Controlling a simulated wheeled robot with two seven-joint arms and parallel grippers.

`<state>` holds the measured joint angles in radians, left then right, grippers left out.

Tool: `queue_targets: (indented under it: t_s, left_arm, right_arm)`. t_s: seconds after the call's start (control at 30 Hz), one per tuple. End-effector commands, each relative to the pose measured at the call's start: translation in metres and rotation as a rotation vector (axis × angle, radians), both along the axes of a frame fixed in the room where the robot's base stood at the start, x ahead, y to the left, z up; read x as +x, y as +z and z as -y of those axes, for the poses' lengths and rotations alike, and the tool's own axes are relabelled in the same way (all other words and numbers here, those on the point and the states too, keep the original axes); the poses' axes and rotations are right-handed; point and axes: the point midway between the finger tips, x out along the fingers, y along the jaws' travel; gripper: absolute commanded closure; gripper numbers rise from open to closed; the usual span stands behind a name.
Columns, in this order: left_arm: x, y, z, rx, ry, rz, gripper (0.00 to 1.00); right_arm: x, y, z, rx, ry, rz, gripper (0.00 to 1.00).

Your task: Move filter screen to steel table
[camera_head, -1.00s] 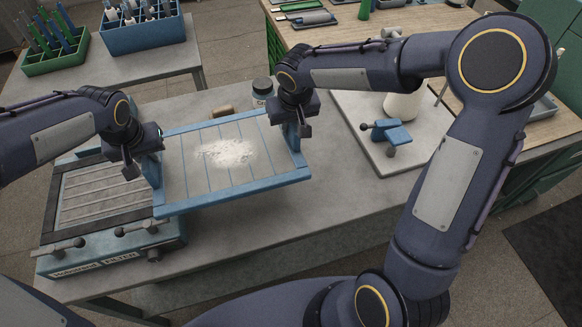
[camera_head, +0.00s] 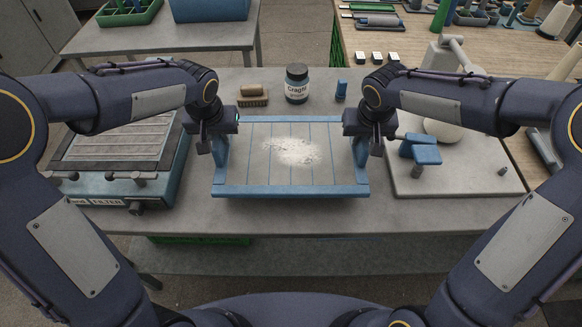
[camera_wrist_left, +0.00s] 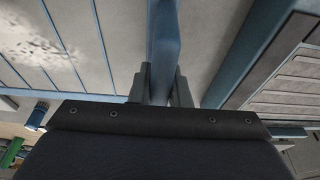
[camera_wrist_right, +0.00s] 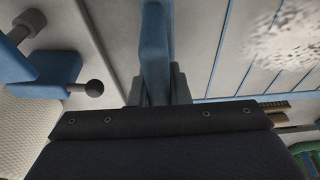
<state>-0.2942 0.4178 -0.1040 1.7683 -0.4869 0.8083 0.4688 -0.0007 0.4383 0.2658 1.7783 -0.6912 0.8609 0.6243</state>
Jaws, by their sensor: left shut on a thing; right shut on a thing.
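The filter screen (camera_head: 290,191) is a flat blue-framed tray with slats and a patch of white powder on it. It is roughly level over the middle of the grey table (camera_head: 300,222); I cannot tell whether it touches the top. My left gripper (camera_head: 220,150) is shut on its left frame rail, and my right gripper (camera_head: 361,150) is shut on its right rail. Both wrist views show the blue rail between the fingers, in the left wrist view (camera_wrist_left: 163,50) and in the right wrist view (camera_wrist_right: 155,50). The filter box (camera_head: 110,190) stands left of the screen.
A dark labelled jar (camera_head: 297,84), a brush (camera_head: 252,95) and a small blue item (camera_head: 341,90) stand behind the screen. A pale board (camera_head: 455,182) with a blue-handled clamp (camera_head: 420,150) lies at right. Another grey table (camera_head: 160,38) with racks is at the back left.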

Motion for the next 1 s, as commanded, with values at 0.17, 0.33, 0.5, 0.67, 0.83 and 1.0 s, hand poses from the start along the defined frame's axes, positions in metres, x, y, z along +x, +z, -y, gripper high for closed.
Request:
queue_targets:
  t_s: [0.17,0.33,0.5,0.67,0.83,1.0]
  left_arm:
    - [0.0,0.0,0.0,0.0,0.0,0.001,1.0]
    - [0.0,-0.006,0.0,0.0,0.0,0.001,1.0]
    - [0.0,-0.016,0.0,0.0,0.0,0.001,1.0]
    - [0.0,-0.028,0.0,0.0,0.0,0.001,1.0]
    - [0.0,-0.04,0.0,0.0,0.0,0.001,1.0]
    - [0.0,-0.052,0.0,0.0,0.0,0.001,1.0]
  right_arm:
    - [0.001,0.0,0.0,0.001,0.0,0.003,1.0]
    - [0.0,-0.005,0.0,0.001,0.0,0.002,1.0]
    - [0.0,-0.015,0.0,0.001,0.0,0.002,1.0]
    - [0.0,-0.027,0.0,0.001,0.0,0.002,1.0]
    - [0.0,-0.04,0.0,0.001,0.0,0.002,1.0]
    - [0.0,-0.052,0.0,0.001,0.0,0.002,1.0]
